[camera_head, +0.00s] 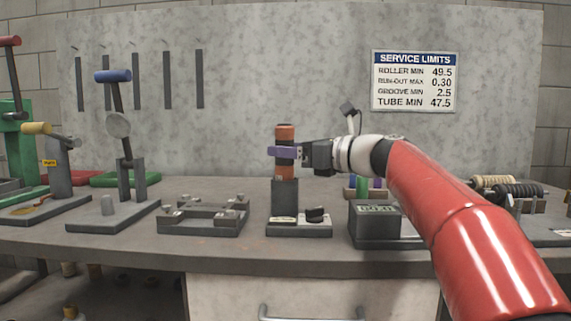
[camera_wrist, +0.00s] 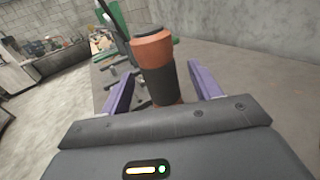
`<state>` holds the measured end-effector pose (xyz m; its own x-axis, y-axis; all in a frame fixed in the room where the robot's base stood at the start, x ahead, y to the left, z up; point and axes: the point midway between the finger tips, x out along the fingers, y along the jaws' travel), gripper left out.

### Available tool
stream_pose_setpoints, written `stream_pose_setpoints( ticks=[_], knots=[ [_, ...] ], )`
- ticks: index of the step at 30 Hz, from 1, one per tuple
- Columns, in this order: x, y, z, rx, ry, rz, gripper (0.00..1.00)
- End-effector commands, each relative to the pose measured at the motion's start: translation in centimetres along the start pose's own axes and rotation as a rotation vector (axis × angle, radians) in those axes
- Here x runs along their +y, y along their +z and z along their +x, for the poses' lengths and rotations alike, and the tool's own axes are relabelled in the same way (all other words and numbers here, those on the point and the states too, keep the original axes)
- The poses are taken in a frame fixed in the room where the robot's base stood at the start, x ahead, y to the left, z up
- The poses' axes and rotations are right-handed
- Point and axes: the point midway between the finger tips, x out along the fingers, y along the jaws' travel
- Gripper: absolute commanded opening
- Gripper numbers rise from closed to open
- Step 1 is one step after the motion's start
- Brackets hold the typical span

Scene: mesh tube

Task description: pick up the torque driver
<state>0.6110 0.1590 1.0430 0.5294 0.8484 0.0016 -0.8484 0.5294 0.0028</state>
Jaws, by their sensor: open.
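The torque driver (camera_head: 285,134) is an upright cylinder with orange and dark bands. It stands in a dark grey holder block (camera_head: 285,197) on the workbench, in the middle of the head view. My gripper (camera_head: 285,152) reaches in from the right at the height of its body. In the wrist view, the torque driver (camera_wrist: 155,62) rises between the two purple fingers of my gripper (camera_wrist: 162,92). The fingers are open, with a visible gap on each side of it. Its lower end is hidden in the holder and behind my gripper body.
Lever tools (camera_head: 118,125) stand further left. A wall is behind.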

Motion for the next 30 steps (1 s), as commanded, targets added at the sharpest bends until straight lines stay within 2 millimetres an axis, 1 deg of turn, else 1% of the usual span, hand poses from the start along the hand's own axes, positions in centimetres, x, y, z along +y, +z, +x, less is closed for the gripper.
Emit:
stream_pose_setpoints(
  ticks=[1, 3, 6, 9, 15, 17, 27, 28, 29, 30],
  knots=[
    [0.0, 0.2, 0.9, 0.001, 0.005, -0.001, 0.63],
    [0.0, 0.3, 2.0, 0.0, 0.004, -0.001, 0.63],
    [0.0, 0.2, 3.2, 0.001, 0.003, -0.001, 0.63],
    [0.0, 0.2, 3.6, 0.001, 0.001, -0.002, 0.63],
    [0.0, 0.2, 3.6, 0.001, 0.001, -0.002, 0.63],
    [0.0, 0.2, 3.6, 0.001, 0.001, -0.003, 0.56],
    [0.0, 0.1, 3.6, 0.002, 0.0, -0.003, 0.12],
    [0.0, 0.3, 3.6, -0.001, 0.0, -0.004, 0.1],
    [0.0, 0.3, 3.6, -0.001, 0.0, -0.004, 0.06],
    [0.0, 0.3, 3.6, -0.001, 0.0, -0.004, 0.06]
  ],
)
